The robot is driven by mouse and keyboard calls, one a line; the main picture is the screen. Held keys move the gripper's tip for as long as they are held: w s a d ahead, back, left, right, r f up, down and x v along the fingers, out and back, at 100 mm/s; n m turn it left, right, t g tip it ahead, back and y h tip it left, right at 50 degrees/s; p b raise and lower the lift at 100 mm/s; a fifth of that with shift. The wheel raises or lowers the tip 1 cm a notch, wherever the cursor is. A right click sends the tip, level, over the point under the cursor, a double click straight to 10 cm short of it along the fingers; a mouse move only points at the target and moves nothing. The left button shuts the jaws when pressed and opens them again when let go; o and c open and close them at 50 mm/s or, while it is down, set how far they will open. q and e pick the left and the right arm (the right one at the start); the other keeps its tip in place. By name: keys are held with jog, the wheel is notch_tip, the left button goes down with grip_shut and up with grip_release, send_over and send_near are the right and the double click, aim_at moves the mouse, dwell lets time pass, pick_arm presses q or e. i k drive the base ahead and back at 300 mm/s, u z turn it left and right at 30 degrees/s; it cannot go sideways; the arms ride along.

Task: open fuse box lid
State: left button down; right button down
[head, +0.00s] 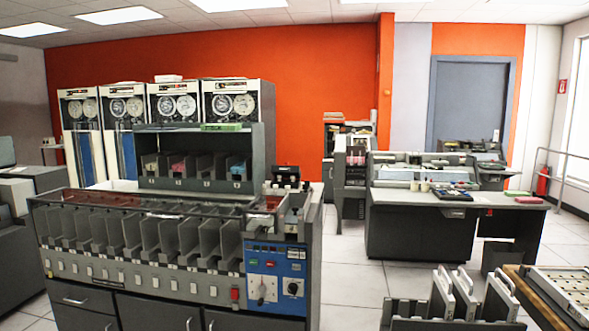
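Neither of my grippers shows in the head view. I cannot make out for certain a fuse box or its lid. A grey card sorting machine (150,265) with a row of open pockets stands in the left foreground. At its right end is a blue control panel (276,283) with dials, small buttons and a red switch at its left edge. Small dark parts (286,174) stand on top of the machine's right end, too small to tell what they are.
A grey desk console (420,228) stands at the right, beyond a tiled floor aisle (350,268). Grey upright card racks (452,296) and a wooden-edged table (540,300) fill the lower right. Tape cabinets (240,100) line the orange back wall. A grey door (468,100) is at the back right.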

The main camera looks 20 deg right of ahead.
aim_at(286, 171)
jog(key=u, duration=0.8)
jog(key=i, duration=1.45)
jog(key=z, duration=0.25)
